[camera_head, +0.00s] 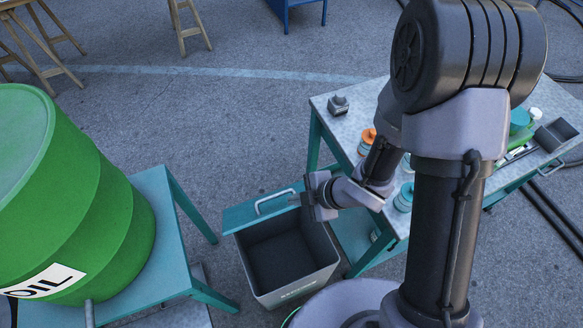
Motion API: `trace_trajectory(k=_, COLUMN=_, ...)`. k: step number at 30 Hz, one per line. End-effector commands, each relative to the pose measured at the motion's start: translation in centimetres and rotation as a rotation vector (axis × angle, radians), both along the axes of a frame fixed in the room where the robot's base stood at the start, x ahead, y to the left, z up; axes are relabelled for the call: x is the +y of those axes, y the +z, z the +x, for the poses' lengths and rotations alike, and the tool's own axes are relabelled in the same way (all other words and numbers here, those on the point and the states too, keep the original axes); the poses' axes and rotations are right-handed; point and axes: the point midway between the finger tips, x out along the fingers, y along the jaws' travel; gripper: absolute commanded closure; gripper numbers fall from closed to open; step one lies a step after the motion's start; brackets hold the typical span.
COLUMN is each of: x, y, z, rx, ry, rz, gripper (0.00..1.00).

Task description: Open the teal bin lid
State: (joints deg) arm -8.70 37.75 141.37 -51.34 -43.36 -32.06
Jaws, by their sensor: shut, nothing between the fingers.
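The grey bin (307,282) stands on the floor in front of me, between the oil drum's table and the work table. Its teal lid (238,217) is up at the bin's far edge, so the dark inside of the bin shows. A pale bar handle (259,207) is on the lid. My gripper (296,200) is at the right end of the lid, close to the handle's right end. It is shut and holds nothing. Whether it touches the lid or handle I cannot tell. My wrist hides the lid's right end.
A green oil drum (85,205) stands on a teal table (160,205) at the left. A metal-topped work table (338,131) with bottles and small parts is at the right, partly behind my arm. Wooden stools (188,22) stand far back. The floor behind the bin is clear.

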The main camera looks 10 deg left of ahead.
Motion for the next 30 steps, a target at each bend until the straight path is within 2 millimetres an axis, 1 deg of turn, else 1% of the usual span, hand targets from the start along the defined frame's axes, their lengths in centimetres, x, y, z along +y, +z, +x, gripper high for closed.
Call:
trace_trajectory(k=1, x=0.5, y=-1.0, z=0.1, rx=0.000, ry=0.001, rz=-0.001, gripper=1.00)
trace_trajectory(k=6, x=2.4, y=-4.0, z=0.9, rx=0.001, ry=-0.001, rz=-0.002, gripper=1.00)
trace_trajectory(k=9, x=3.5, y=-5.4, z=1.3, rx=0.000, ry=-0.003, rz=-0.003, gripper=1.00)
trace_trajectory(k=13, x=4.6, y=-6.7, z=1.8, rx=0.000, ry=-0.006, rz=-0.003, gripper=1.00)
trace_trajectory(k=19, x=5.2, y=-7.4, z=2.1, rx=-0.001, ry=-0.008, rz=-0.003, gripper=1.00)
trace_trajectory(k=27, x=5.2, y=-7.3, z=2.1, rx=-0.001, ry=-0.009, rz=-0.003, gripper=1.00)
trace_trajectory(k=30, x=5.3, y=-7.0, z=2.0, rx=0.007, ry=-0.008, rz=-0.007, gripper=1.00)
